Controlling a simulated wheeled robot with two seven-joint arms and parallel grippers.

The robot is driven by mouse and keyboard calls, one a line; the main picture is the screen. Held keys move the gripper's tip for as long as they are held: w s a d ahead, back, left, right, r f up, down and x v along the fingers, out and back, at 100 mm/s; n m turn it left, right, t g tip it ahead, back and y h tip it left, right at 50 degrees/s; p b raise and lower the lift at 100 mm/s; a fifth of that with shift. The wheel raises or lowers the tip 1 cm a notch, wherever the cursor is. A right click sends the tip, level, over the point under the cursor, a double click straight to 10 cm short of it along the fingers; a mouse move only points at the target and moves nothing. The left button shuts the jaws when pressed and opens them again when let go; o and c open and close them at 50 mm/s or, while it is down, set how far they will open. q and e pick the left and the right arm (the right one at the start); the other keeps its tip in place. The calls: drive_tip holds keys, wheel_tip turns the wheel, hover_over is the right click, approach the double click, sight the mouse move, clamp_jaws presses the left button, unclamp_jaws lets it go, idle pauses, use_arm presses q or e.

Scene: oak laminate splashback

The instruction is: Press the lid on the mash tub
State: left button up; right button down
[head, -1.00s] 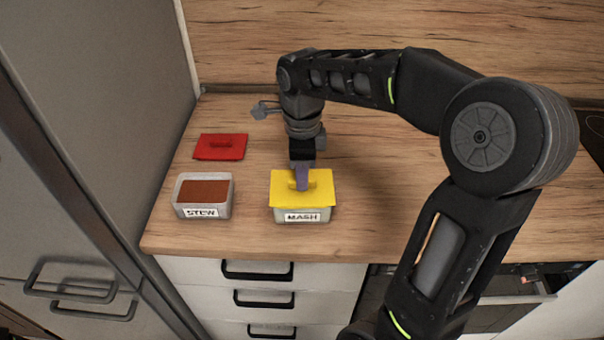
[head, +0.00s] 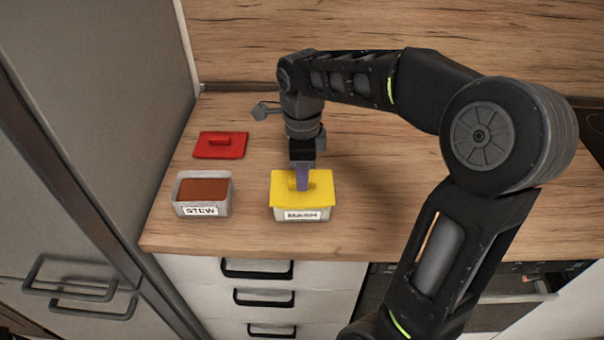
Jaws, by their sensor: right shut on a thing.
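The mash tub (head: 302,214), a pale box with a MASH label, stands near the front edge of the counter. A yellow lid (head: 318,198) with a raised handle lies over its top. The lid covers the tub's rim, so I cannot tell whether it is fully seated. My right gripper (head: 302,180) points down from behind and is shut on the lid's handle. The tub's contents are hidden. My left gripper is not in view.
A grey stew tub (head: 183,208) with brown contents stands open to the left. A red lid (head: 220,146) lies flat behind it. The wooden counter (head: 370,220) is clear to the right of the mash tub. A grey cabinet side (head: 110,100) bounds the left.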

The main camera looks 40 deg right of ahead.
idle(0.9)
drive_tip(key=c, duration=0.9)
unclamp_jaws()
drive_tip(key=shift+o, duration=0.2)
drive_tip(key=shift+r+p, duration=2.75)
drive_tip(key=shift+r, duration=0.75)
clamp_jaws()
